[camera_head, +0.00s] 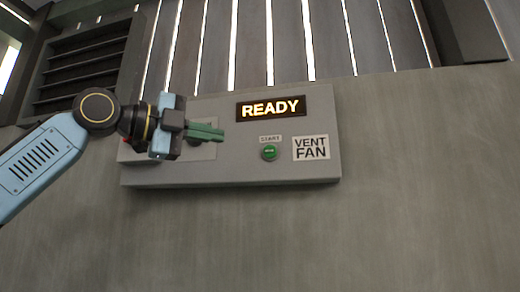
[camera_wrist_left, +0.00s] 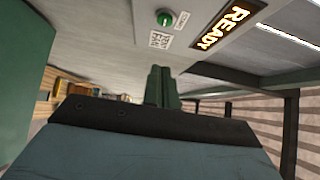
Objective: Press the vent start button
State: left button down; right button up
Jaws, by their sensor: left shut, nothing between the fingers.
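The green round start button (camera_head: 269,152) sits on a grey control panel (camera_head: 240,176), under a small START label. It also shows in the left wrist view (camera_wrist_left: 164,17). A lit READY display (camera_head: 270,108) is above it, and a VENT FAN label (camera_head: 311,147) is to its right. My left gripper (camera_head: 218,133) is shut and empty, its green fingers pointing right, in front of the panel and left of the button. The fingers look apart from the button. The gripper hides part of the panel's left side. My right gripper is in neither view.
A grey wall (camera_head: 400,200) carries the panel. Slats (camera_head: 290,40) with bright gaps run above it, and a dark louvred vent (camera_head: 85,65) is at the upper left. The space in front of the panel's right part looks clear.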

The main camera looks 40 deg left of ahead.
aim_at(274, 151)
pick_arm(q)
jog(key=shift+w+a+x, duration=0.15)
jog(key=shift+a+x, duration=0.3)
jog(key=shift+x, duration=1.7)
jog(key=shift+w+a+x, duration=0.1)
jog(key=shift+a+x, duration=0.4)
jog(key=shift+x, duration=1.6)
jog(key=shift+w+a+x, duration=0.15)
jog(key=shift+a+x, duration=0.3)
jog(key=shift+x, duration=1.7)
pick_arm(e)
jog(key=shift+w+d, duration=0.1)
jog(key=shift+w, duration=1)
pick_arm(q)
jog(key=shift+s, duration=0.1)
